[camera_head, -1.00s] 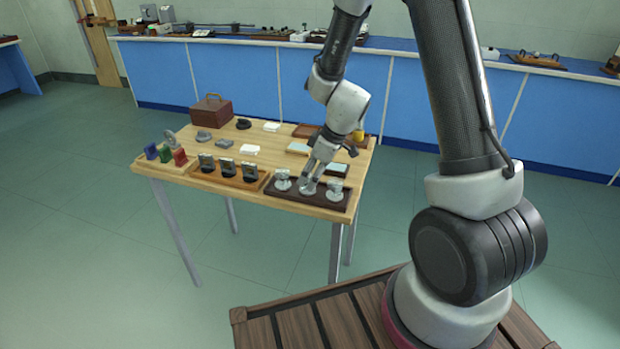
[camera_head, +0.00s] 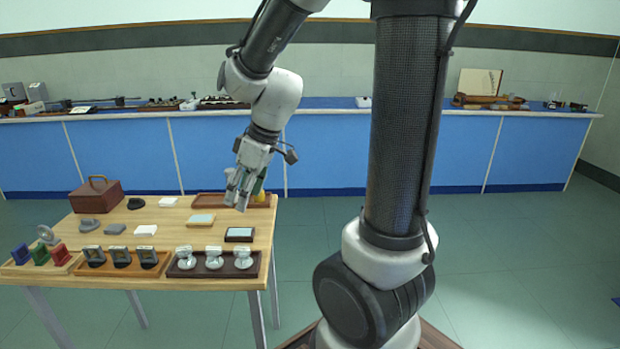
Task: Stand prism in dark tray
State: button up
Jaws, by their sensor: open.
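The dark tray (camera_head: 213,275) lies at the front right corner of the wooden table. Three pale, silvery pieces stand upright in it in a row: a left one (camera_head: 186,258), a middle one (camera_head: 214,258) and a right one (camera_head: 243,258). They look like prisms on round bases, but are too small to tell for sure. My gripper (camera_head: 238,200) is open, with no object seen in it. It points down above the right back part of the table, apart from the dark tray.
A light wood tray with dark mounts (camera_head: 121,260) adjoins the dark tray. Coloured pieces (camera_head: 40,255) stand at the front left. A brown case (camera_head: 96,195) is at the back left. A brown tray (camera_head: 210,200) and yellow object (camera_head: 261,197) lie near my gripper.

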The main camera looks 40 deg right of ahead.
jog(key=s+d+r+m+h, duration=0.1)
jog(key=s+d+r+m, duration=0.1)
jog(key=s, duration=0.3)
jog(key=s+d+r+m+h, duration=0.1)
jog(key=s+d+r+m, duration=0.2)
jog(key=s, duration=0.3)
jog(key=s+d+r+m+t+h, duration=0.1)
jog(key=s+d+r+m, duration=0.1)
jog(key=s, duration=0.3)
jog(key=shift+s+d+r+m, duration=0.35)
jog(key=shift+d+r+m, duration=0.1)
jog(key=shift+r, duration=0.1)
